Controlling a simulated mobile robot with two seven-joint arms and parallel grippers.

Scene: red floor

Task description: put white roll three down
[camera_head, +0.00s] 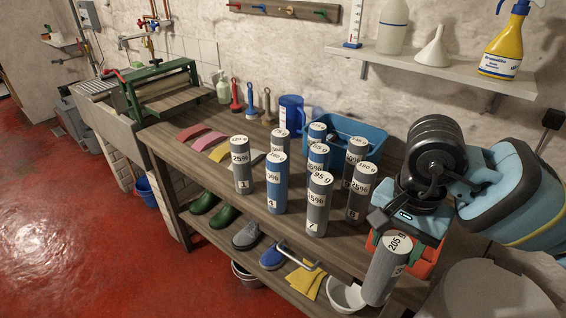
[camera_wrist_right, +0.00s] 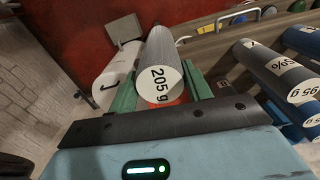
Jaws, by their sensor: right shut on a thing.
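My right gripper (camera_head: 402,222) is shut on a grey roll (camera_head: 382,274) with a white end marked "205 g". The roll hangs tilted off the bench's front right side, apart from the standing rolls. In the right wrist view the held roll (camera_wrist_right: 162,68) sits between the green fingers of my right gripper (camera_wrist_right: 160,88). Several grey and blue rolls stand upright on the wooden bench (camera_head: 215,150), among them grey roll 1 (camera_head: 240,178), blue roll 4 (camera_head: 276,192) and grey roll 7 (camera_head: 316,215). I cannot read a number three on the held roll. My left gripper is out of view.
A blue bin (camera_head: 376,136) and a blue jug (camera_head: 290,113) stand behind the rolls. An orange crate (camera_head: 425,262) is beneath my right gripper.

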